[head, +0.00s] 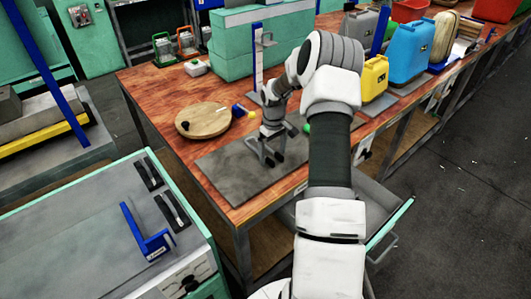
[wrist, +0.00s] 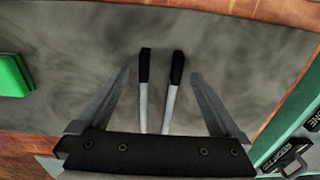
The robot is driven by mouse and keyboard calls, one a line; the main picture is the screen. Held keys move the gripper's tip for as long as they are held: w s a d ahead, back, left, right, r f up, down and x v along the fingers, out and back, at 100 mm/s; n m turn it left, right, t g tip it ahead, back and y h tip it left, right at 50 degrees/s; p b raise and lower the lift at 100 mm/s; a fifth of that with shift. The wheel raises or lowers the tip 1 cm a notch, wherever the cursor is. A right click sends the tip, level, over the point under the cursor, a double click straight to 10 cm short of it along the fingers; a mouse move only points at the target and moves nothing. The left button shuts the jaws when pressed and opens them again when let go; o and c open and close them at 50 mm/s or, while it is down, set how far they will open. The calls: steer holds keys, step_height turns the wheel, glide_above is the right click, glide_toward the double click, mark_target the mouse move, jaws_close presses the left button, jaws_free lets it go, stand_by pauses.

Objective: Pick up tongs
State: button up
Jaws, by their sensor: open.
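The tongs (wrist: 171,95) show in the wrist view as two slim silver arms with black ends, spread slightly apart on a grey mat (wrist: 230,40). My gripper (wrist: 159,73) is open, with one finger to the left of the tongs and one to the right. Nothing is seen held, and both fingers look apart from the tongs. The near part of the tongs is hidden behind the gripper's black body. In the head view my gripper (head: 263,158) points down over the grey mat (head: 225,175) on the wooden bench, and the tongs cannot be told apart clearly there.
A green object (wrist: 14,75) lies at the mat's left in the wrist view. On the bench are a round wooden board (head: 203,120), a yellow container (head: 374,79) and a blue container (head: 408,55). A mint-edged cabinet (head: 110,235) stands at the front left.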

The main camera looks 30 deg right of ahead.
jaws_close()
stand_by(0.5)
steer(key=shift+r, duration=0.5)
steer(key=r, duration=0.3)
steer(key=shift+w+d+r, duration=0.25)
steer(key=shift+d+r, duration=0.1)
steer(key=shift+d, duration=0.05)
steer(key=w+d+r, duration=0.4)
steer(key=d+r, duration=0.2)
steer(key=d, duration=0.3)
steer(key=shift+w+d+r+p, duration=0.15)
steer(key=shift+w+d+p, duration=0.1)
steer(key=shift+d+p, duration=0.15)
